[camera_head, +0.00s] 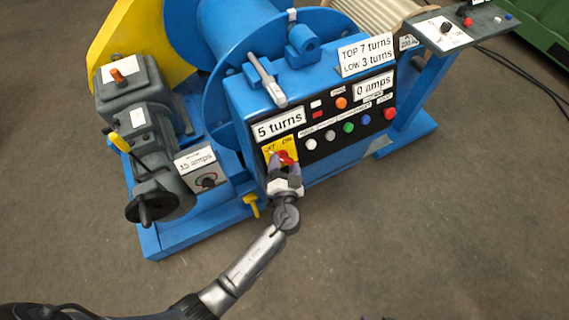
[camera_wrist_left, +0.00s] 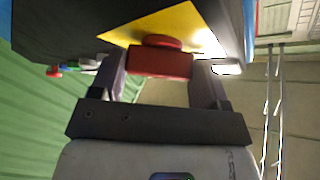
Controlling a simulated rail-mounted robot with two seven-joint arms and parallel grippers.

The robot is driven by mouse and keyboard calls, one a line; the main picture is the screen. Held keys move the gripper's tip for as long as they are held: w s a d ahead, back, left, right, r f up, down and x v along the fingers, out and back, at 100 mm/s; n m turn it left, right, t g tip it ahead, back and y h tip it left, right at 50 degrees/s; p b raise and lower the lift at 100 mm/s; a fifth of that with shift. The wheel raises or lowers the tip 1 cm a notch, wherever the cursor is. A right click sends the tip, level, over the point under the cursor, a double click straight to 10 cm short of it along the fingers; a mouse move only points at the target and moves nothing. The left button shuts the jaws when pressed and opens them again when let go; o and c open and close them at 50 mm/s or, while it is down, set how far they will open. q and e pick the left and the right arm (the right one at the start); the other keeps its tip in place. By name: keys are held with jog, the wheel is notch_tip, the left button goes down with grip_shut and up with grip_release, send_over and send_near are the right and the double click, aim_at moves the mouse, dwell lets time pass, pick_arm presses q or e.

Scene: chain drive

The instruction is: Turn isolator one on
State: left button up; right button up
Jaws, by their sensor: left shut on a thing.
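The isolator is a red rotary handle (camera_head: 286,158) on a yellow plate (camera_head: 270,151) with "ON" lettering, low on the left of the black control panel. My left gripper (camera_head: 284,163) is at the handle, with its fingers on either side of it. In the left wrist view the red handle (camera_wrist_left: 160,62) sits between the two fingers of the left gripper (camera_wrist_left: 158,80), below the yellow plate (camera_wrist_left: 185,25). The left gripper is shut on the handle. The exact angle of the handle is partly hidden by the fingers. My right gripper is not in view.
The panel has several coloured buttons (camera_head: 349,127) to the right of the isolator. A "5 turns" sign (camera_head: 279,123) is above it. A grey motor gearbox (camera_head: 150,130) stands to the left. A yellow lever (camera_head: 251,203) is just below left. Floor in front is clear.

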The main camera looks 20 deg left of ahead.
pick_arm(q)
jog(key=m+h+p, duration=0.1)
jog(key=m+p, duration=0.1)
jog(key=p, duration=0.2)
jog(key=r+m+g+h+p, duration=0.1)
jog(key=m+h+p, duration=0.1)
jog(key=m+p, duration=0.1)
jog(key=m+g+h+p, duration=0.1)
jog(key=m+p, duration=0.1)
jog(key=p, duration=0.4)
jog(key=shift+a+r+m, duration=0.25)
jog(key=shift+r+m, duration=0.15)
jog(key=m+g+h+p, duration=0.1)
jog(key=m+g+p, duration=0.1)
jog(key=p, duration=0.5)
jog(key=m+g+p, duration=0.2)
jog(key=m+p, duration=0.2)
jog(key=p, duration=0.3)
jog(key=shift+w+r+m+h, duration=0.2)
jog(key=shift+m+h, duration=0.2)
jog(key=shift+w+f+m+g+p, duration=0.1)
jog(key=shift+m+g+p, duration=0.7)
jog(key=shift+p, duration=0.35)
jog(key=shift+f+m+p, duration=0.1)
jog(key=shift+m+p, duration=0.2)
jog(key=shift+p, duration=0.05)
jog(key=o, duration=0.9)
jog(key=shift+f, duration=0.1)
jog(key=shift+o, duration=0.2)
